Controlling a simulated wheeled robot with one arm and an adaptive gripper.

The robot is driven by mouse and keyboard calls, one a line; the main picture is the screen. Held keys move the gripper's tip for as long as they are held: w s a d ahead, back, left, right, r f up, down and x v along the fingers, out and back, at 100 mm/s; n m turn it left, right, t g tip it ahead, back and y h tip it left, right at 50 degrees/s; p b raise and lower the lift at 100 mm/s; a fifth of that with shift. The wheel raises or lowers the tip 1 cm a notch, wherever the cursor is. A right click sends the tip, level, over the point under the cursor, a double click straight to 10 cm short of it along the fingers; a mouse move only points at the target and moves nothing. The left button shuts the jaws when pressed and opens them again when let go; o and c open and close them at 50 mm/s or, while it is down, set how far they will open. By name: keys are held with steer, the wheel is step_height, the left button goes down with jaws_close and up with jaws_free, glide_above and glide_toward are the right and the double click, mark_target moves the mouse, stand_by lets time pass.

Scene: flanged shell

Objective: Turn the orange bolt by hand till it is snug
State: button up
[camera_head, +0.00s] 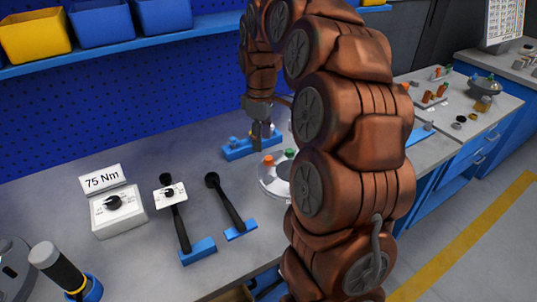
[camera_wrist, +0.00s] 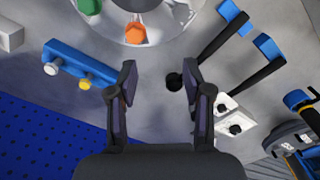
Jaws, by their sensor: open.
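The orange bolt (camera_head: 268,160) stands on the round light flange (camera_head: 268,183) at the middle of the bench. A green bolt (camera_head: 291,153) is beside it on the same flange. In the wrist view the orange bolt (camera_wrist: 135,33) shows at the top, with the green bolt (camera_wrist: 89,6) at the upper left and the flange rim (camera_wrist: 165,38) around it. My gripper (camera_wrist: 158,90) is open and empty, its fingertips pointing toward the flange but apart from the orange bolt. In the head view my gripper (camera_head: 260,132) is above the blue rack, and my arm hides the flange's right side.
A blue rack (camera_head: 238,153) with a few small parts lies behind the flange. A blue pegboard wall stands behind.

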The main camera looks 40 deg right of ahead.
mark_target(268, 158)
steer(key=d, duration=0.1)
steer(key=w, duration=0.1)
steer(key=d, duration=0.1)
steer(key=shift+w+d+f, duration=0.2)
steer(key=shift+d+f, duration=0.1)
steer(key=shift+d, duration=0.05)
steer(key=shift+w+d+f, duration=0.15)
steer(key=shift+d+f, duration=0.1)
steer(key=shift+d, duration=0.1)
steer(key=shift+f+p, duration=0.8)
steer(key=shift+f, duration=2.9)
jaws_close()
